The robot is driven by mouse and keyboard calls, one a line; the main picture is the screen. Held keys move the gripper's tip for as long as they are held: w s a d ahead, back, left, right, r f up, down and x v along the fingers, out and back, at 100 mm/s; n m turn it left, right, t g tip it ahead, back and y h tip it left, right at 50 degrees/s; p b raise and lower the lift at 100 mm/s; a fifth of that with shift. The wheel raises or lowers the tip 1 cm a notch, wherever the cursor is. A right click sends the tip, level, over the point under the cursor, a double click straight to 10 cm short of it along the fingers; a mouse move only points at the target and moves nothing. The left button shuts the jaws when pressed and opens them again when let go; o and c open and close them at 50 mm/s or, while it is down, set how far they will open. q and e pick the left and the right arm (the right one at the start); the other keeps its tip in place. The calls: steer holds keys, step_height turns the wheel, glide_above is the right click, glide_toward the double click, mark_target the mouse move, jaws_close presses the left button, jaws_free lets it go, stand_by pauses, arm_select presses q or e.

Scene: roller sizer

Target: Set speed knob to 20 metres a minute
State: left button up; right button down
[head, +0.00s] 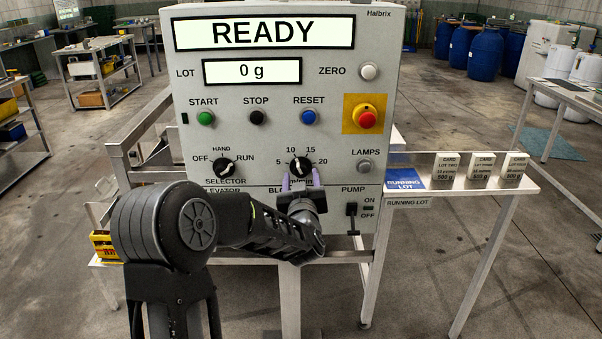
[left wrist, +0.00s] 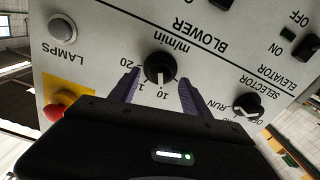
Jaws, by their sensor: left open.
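The speed knob (head: 301,167) is a black dial on the grey panel, with marks 5, 10, 15 and 20 around it. Its white pointer is turned up, nearer 10 than 15. My left gripper (head: 301,180) is at the knob's lower side, its purple fingers open and one to each side. In the left wrist view, which is upside down, the knob (left wrist: 160,67) stands between and beyond the two open fingers (left wrist: 157,92). Gaps show between fingers and knob, and I see no contact. The lettering below the knob is partly hidden by my gripper in the head view. My right gripper is not in view.
The selector knob (head: 223,168) is to the left and the pump switch (head: 352,216) to the lower right. The lamps button (head: 365,167) and red emergency button (head: 366,118) are on the right. The display (head: 264,33) reads READY. A side shelf (head: 440,180) holds several cards.

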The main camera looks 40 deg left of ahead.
arm_select(q)
steer(key=shift+x, duration=1.05)
steer(key=shift+c, duration=0.2)
jaws_close()
